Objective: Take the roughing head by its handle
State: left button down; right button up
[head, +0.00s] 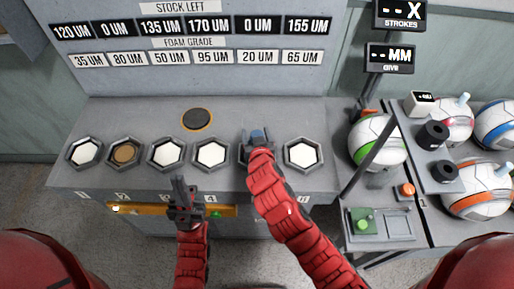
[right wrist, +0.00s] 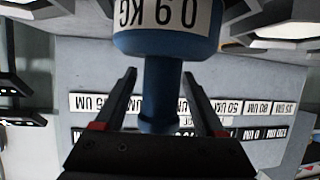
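A blue tool (right wrist: 165,40) with a wide body marked 0.9 KG and a narrower handle (right wrist: 162,90) fills the upper middle of the right wrist view. I take it for the roughing head, though no name shows on it. My right gripper (right wrist: 162,100) is open, with one finger on each side of the handle and visible gaps between. In the head view my right gripper (head: 257,138) is over the fifth hexagonal holder, with a bit of blue (head: 258,133) at its fingers. My left gripper (head: 187,192) is in front of the bench; its finger gap is unclear.
Several hexagonal holders line the grey bench (head: 110,115), most with white pads and one with a brown disc (head: 124,153). A dark round disc (head: 197,119) lies behind them. A display post (head: 370,150) and balls, including a green-white one (head: 376,141), stand at right.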

grip_shut()
jog(key=shift+r, duration=0.1)
dwell(1.1)
